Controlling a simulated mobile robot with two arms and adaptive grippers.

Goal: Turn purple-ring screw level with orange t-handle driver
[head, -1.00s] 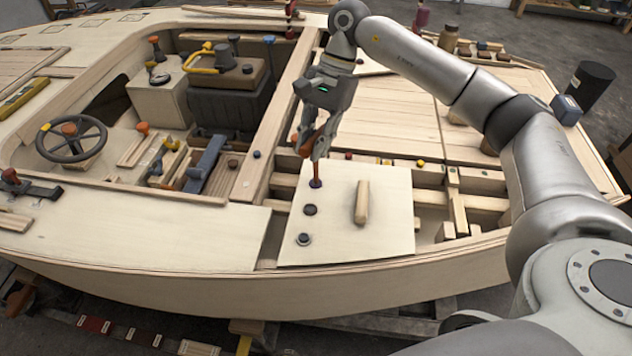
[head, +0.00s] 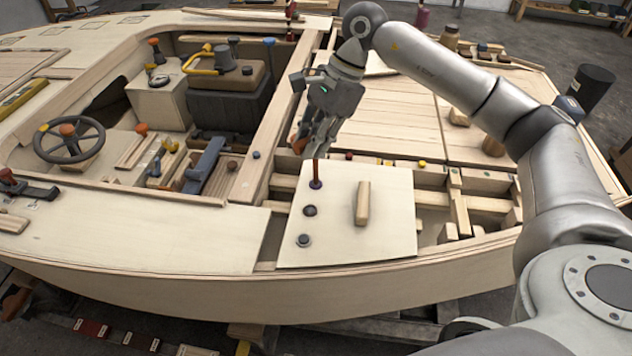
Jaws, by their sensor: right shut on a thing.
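The purple-ring screw (head: 315,184) is at the far end of a row of three on the pale plywood panel (head: 345,240). The orange t-handle driver (head: 315,168) stands upright with its shaft end at that screw. My right gripper (head: 308,146) is shut on the driver's handle, above the panel; its fingers hide most of the handle. The screw's height against the panel is too small to tell. My left gripper is not in view.
Two other dark screws (head: 309,210) (head: 304,240) sit nearer on the panel. A wooden block handle (head: 362,203) stands right of them. Open framed bays (head: 430,200) lie to the right; a steering wheel (head: 70,140) is at left.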

